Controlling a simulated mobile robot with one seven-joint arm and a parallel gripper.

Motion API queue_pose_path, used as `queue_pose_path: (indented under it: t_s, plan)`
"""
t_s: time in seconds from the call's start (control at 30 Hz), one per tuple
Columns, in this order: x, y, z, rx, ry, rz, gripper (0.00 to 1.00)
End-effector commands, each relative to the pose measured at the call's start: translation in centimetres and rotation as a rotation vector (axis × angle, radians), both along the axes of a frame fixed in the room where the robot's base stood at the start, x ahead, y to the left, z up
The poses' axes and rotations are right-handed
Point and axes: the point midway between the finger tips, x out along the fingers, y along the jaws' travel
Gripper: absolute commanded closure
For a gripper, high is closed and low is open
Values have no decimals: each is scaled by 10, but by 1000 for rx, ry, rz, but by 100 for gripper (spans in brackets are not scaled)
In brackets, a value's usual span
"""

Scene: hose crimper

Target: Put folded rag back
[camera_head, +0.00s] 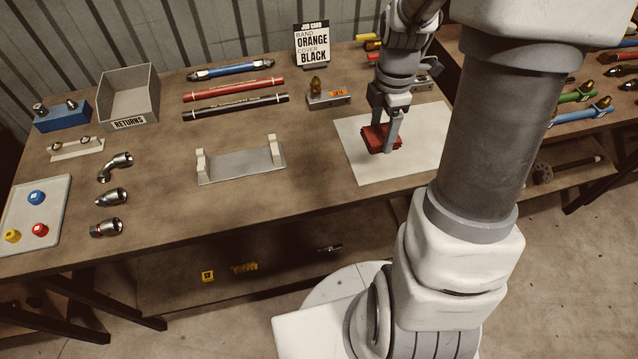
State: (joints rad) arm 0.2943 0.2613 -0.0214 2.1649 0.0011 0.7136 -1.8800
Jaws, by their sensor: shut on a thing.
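The folded rag (378,137) is a dark red, flat bundle. My gripper (384,143) is shut on it, with the fingers pointing down and gripping it across the middle. The rag is over the white sheet (354,172) on the right part of the workbench. I cannot tell whether the rag touches the sheet or is held slightly above it. My arm hides part of the sheet's right side.
A grey bracket stand (240,164) is left of the sheet. A metal block (327,101) with a brass fitting and the job card (312,45) stand behind. The returns bin (130,97), hoses (235,87) and fittings (110,197) fill the left. Bare bench lies around the stand.

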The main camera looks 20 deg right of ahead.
Motion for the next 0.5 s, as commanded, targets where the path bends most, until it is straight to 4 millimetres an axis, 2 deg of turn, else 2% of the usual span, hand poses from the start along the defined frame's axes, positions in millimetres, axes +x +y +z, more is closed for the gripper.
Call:
queue_pose_path:
  t_s: [0.1, 0.23, 0.5]
  plan:
    - [-11, 2, -3, 2, -1, 5, 71]
    - [-13, 12, -8, 3, 0, 10, 71]
    - [-3, 69, -43, 3, 5, 16, 71]
